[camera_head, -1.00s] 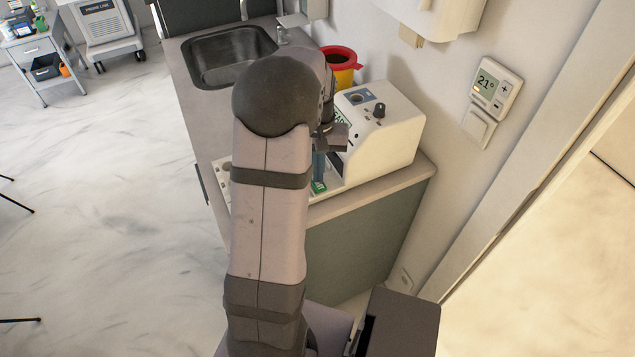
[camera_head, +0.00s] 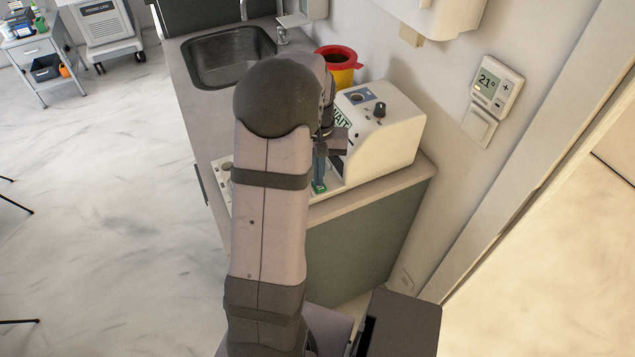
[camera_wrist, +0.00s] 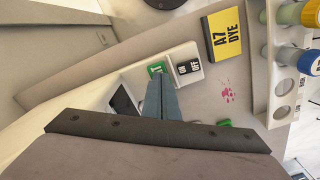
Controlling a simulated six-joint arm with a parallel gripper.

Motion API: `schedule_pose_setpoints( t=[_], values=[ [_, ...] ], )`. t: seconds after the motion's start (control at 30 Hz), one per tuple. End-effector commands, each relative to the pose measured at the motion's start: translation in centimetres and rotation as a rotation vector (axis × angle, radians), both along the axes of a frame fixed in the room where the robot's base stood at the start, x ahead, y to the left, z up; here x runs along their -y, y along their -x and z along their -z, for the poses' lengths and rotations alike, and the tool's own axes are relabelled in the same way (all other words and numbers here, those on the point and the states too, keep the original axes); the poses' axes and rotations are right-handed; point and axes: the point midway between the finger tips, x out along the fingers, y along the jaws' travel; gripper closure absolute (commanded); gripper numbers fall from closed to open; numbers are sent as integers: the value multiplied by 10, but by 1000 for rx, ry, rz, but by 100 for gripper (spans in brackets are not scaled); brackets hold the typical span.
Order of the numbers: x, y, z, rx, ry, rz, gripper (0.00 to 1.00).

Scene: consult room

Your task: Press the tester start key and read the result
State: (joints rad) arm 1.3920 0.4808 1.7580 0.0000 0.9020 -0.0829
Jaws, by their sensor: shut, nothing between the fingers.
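The tester (camera_head: 385,145) is a white box with a black knob on top, standing at the counter's near right end. Its display (camera_head: 343,119) shows green "WAIT" lettering, partly covered by my arm. My gripper (camera_head: 319,172) is shut and empty, pointing down close in front of the tester. In the wrist view its closed fingers (camera_wrist: 164,97) reach toward a green label or key (camera_wrist: 157,69), whose lettering they partly hide. A white ON/OFF block (camera_wrist: 188,66) is beside that. I cannot tell whether the fingertips touch anything.
A yellow "A7 DYE" box (camera_wrist: 226,34) and a white rack (camera_wrist: 283,105) with vials stand on the counter near the tester. A yellow bin with a red rim (camera_head: 340,60) is behind it. The sink (camera_head: 228,57) is farther back. A small pink stain (camera_wrist: 229,92) marks the counter.

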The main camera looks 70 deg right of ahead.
Motion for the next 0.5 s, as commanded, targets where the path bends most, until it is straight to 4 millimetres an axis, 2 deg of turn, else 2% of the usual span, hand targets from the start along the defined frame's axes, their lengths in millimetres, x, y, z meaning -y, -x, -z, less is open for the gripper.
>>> schedule_pose_setpoints(
  t=[0.17, 0.5],
  values=[
    [0, 0, -5, 0, -1, 0, 100],
    [0, 0, -29, 0, -1, 0, 100]
  ],
)
